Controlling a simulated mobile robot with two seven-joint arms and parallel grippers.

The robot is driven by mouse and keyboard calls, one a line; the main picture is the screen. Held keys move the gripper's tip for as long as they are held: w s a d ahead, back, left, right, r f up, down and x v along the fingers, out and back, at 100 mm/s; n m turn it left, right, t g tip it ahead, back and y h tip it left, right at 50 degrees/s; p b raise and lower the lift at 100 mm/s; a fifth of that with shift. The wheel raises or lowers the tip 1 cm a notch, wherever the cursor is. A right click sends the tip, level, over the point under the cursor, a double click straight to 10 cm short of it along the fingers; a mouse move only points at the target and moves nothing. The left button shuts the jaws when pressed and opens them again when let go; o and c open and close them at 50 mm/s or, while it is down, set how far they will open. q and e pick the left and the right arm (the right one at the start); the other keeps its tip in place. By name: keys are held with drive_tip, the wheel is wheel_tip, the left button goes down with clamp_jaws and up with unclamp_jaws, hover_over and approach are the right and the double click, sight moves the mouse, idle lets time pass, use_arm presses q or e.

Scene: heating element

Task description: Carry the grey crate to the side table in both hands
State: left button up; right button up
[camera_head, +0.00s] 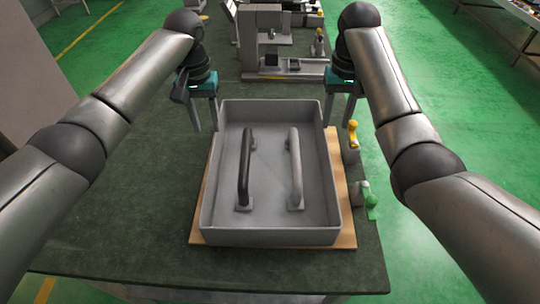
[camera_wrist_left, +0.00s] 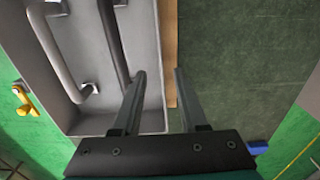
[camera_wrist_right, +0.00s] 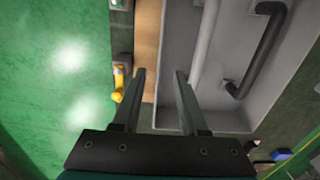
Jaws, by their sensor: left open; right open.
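The grey crate (camera_head: 275,238) is an open, shallow box standing on a wooden board on the dark table. Inside it lie a black bar handle (camera_head: 245,170) and a grey bar handle (camera_head: 295,170), side by side. My left gripper (camera_head: 204,128) is open and empty at the crate's far left corner. In the left wrist view the crate's side wall (camera_wrist_left: 158,60) shows between its fingers. My right gripper (camera_head: 339,122) is open and empty at the far right corner. In the right wrist view the crate's wall (camera_wrist_right: 164,60) lies between its fingertips. Contact with the rim is not clear.
The wooden board (camera_head: 345,230) sticks out around the crate. A grey fixture (camera_head: 285,65) stands behind. The table (camera_head: 150,200) is clear to the left.

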sight(216, 163)
use_arm(q)
drive_tip(key=shift+s, duration=0.3)
wheel_tip(216, 163, down, 15)
drive_tip(key=shift+w+f, duration=0.1)
use_arm(e)
drive_tip(key=f, duration=1.5)
drive_tip(key=shift+s+f, duration=0.1)
drive_tip(key=shift+s, duration=0.1)
use_arm(q)
clamp_jaws()
use_arm(e)
clamp_jaws()
use_arm(q)
drive_tip(key=shift+w+r, duration=0.1)
drive_tip(key=shift+r, duration=0.1)
use_arm(e)
drive_tip(key=shift+w+r, duration=0.1)
drive_tip(key=shift+r, duration=0.1)
